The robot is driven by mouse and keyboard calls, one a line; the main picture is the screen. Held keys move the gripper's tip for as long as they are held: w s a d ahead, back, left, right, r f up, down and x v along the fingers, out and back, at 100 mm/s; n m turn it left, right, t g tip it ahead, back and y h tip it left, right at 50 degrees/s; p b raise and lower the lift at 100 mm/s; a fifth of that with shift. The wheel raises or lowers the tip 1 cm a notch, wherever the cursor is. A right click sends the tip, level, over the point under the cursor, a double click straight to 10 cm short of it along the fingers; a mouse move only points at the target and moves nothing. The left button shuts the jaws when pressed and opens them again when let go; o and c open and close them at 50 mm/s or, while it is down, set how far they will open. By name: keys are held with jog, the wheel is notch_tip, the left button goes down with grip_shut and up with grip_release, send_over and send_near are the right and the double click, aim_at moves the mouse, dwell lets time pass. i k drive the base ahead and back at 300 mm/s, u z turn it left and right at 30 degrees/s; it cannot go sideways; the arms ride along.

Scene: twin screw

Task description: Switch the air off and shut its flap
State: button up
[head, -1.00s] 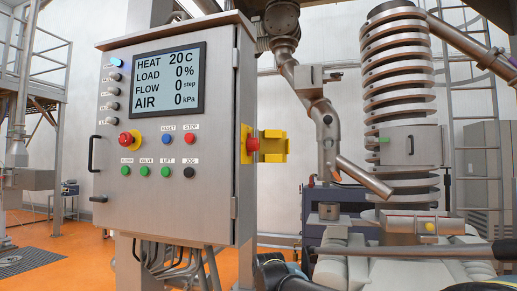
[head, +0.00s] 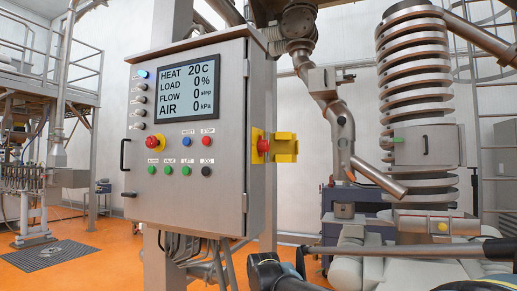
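A grey control cabinet (head: 215,215) stands at left centre. Its display (head: 187,86) reads HEAT 20 C, LOAD 0 %, FLOW 0 step and AIR 0 kPa. A column of small knobs (head: 140,99) runs left of the display, the top one lit blue; their labels are too small to read. A red switch on a yellow plate (head: 284,147) sits on the cabinet's right side. I cannot tell which part is the air flap. My gripper is not recognisable in view.
A red mushroom button (head: 152,142) and several coloured buttons (head: 186,171) are on the cabinet front. A slanted metal pipe (head: 345,140) stands between cabinet and column. Dark arm-like parts and a grey bar cross the bottom right. Orange floor (head: 105,258) is open at left.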

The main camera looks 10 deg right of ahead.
aim_at(263, 145)
jog(key=u, duration=0.3)
jog(key=k, duration=1.05)
jog(key=z, duration=0.3)
